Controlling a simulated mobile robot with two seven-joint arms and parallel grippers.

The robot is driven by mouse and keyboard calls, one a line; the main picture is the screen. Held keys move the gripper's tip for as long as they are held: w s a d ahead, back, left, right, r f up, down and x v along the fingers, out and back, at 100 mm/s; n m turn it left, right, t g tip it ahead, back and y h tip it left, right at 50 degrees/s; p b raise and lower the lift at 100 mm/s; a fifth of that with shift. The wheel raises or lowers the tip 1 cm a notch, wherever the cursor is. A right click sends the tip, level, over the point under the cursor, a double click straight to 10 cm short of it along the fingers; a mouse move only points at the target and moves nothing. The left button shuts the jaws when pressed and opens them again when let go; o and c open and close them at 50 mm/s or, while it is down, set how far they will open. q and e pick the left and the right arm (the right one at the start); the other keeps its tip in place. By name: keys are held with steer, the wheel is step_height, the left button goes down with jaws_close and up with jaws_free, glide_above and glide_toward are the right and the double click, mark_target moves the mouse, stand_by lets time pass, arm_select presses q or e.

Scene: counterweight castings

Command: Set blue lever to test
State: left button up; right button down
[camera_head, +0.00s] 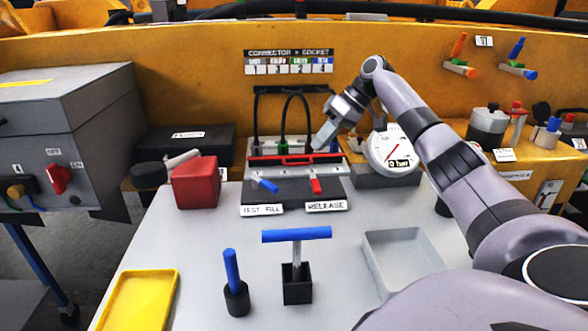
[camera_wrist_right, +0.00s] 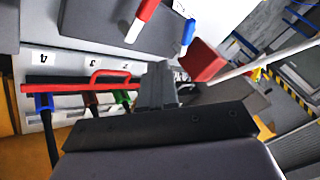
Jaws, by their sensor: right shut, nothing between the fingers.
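The blue lever (camera_head: 265,185) lies slanted on a dark panel (camera_head: 290,192), above the plate marked TEST FILL (camera_head: 262,210). I cannot tell for sure which word it points to. It also shows near the top of the right wrist view (camera_wrist_right: 188,32). A red lever (camera_head: 316,186) stands to its right, above the RELEASE plate (camera_head: 326,205). My right gripper (camera_head: 320,147) is shut and empty, above the right end of the red bar behind the panel, apart from the blue lever. Its dark fingers show in the right wrist view (camera_wrist_right: 158,88). My left gripper is out of view.
A red bar with a handle (camera_head: 280,160) crosses the numbered sockets behind the levers. A gauge (camera_head: 392,150) stands right of them, a red block (camera_head: 195,182) left. In front are a blue T-handle (camera_head: 296,235), a blue peg (camera_head: 232,270), a yellow tray (camera_head: 140,300) and a grey tray (camera_head: 400,250).

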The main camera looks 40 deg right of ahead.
mark_target(264, 183)
steer(key=x, duration=1)
steer(key=shift+a+f, duration=0.15)
steer(key=shift+f, duration=0.05)
steer(key=shift+a+r, duration=0.2)
steer(key=shift+a, duration=0.7)
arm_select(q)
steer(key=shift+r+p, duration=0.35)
arm_select(e)
steer(key=shift+a, duration=1)
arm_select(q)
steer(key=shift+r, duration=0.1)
arm_select(e)
steer(key=shift+w, duration=0.1)
steer(key=shift+a+r+m+p, duration=0.1)
steer(key=shift+a+m+p, duration=0.05)
steer(key=shift+m+p, duration=0.3)
steer(key=shift+s+t, duration=0.2)
steer(key=shift+t, duration=0.1)
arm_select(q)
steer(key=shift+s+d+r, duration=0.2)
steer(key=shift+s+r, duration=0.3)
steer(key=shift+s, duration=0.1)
arm_select(e)
steer(key=shift+w, duration=0.1)
